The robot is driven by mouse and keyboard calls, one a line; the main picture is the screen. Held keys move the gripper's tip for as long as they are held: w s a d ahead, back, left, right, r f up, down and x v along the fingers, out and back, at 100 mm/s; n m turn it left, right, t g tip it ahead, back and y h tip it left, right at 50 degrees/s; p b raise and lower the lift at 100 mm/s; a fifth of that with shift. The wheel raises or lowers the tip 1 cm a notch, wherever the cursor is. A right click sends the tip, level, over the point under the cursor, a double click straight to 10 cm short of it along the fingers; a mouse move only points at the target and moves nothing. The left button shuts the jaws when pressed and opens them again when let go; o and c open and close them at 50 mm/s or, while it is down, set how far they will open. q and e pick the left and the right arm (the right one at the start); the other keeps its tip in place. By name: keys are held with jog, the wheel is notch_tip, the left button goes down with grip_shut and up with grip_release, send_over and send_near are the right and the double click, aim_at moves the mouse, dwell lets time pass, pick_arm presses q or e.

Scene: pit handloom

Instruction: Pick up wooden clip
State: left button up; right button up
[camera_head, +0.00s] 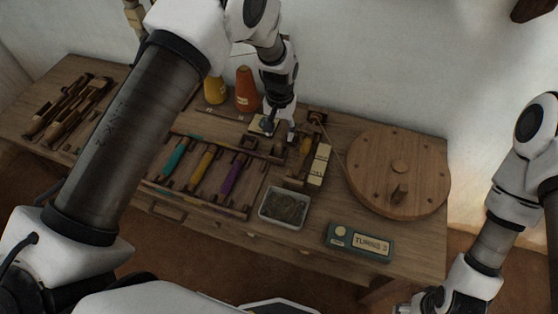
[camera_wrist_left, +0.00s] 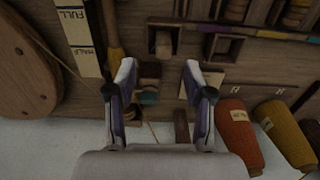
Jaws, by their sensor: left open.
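My left gripper (camera_head: 277,130) is open above the back middle of the table, pointing down. In the left wrist view its two fingers (camera_wrist_left: 160,74) stand apart with a gap between them. Small dark brown wooden pieces (camera_wrist_left: 149,85) lie on the table in and around that gap, apparently not gripped. I cannot tell for sure which one is the wooden clip, and in the head view the gripper largely covers this spot. My right gripper (camera_head: 428,302) is low at the right edge, partly cut off; its jaws are unclear.
A round wooden wheel (camera_head: 400,172) is to the right. A rack of coloured shuttles (camera_head: 203,167), a grey tray (camera_head: 284,207) and a teal box (camera_head: 358,242) lie nearer the front.

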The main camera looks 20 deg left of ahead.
aim_at(278, 144)
pick_arm(q)
jog(key=shift+w+d, duration=0.1)
jog(key=shift+f, duration=0.25)
jog(key=f, duration=0.2)
jog(key=f+p, duration=0.1)
jog(key=f, duration=0.3)
jog(key=shift+a+f+p, duration=0.3)
jog(key=shift+a+f, duration=0.05)
jog(key=shift+f, duration=0.05)
jog(key=c, duration=0.9)
pick_arm(e)
jog(key=shift+s+r, duration=0.1)
jog(key=shift+r, duration=0.2)
